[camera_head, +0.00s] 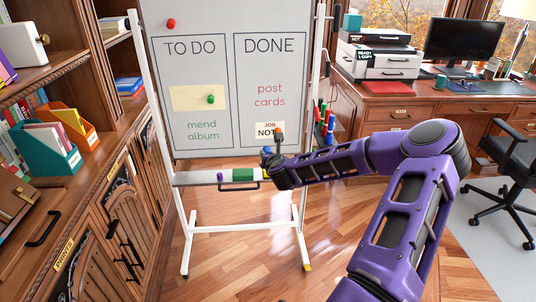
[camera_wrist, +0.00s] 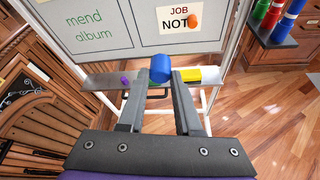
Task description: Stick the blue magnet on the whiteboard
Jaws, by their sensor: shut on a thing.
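The whiteboard (camera_head: 218,80) stands on a white frame, with TO DO and DONE columns. In the wrist view its lower part (camera_wrist: 118,45) fills the top left. My gripper (camera_wrist: 162,76) is shut on the blue magnet (camera_wrist: 160,67), which sits between the fingertips. In the wrist view the magnet overlaps the board's lower edge, below the DONE column. I cannot tell how wide the gap to the board is. In the head view, my gripper (camera_head: 268,160) is by the board's lower right part, with the blue magnet (camera_head: 266,150) showing at its tip.
A red magnet (camera_head: 171,23) and a green magnet (camera_head: 211,99) are on the board. An orange magnet (camera_wrist: 194,21) is by the JOB NOT card (camera_wrist: 175,15). The tray (camera_head: 200,178) below holds a green eraser (camera_head: 243,175) and a purple item (camera_head: 220,177).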

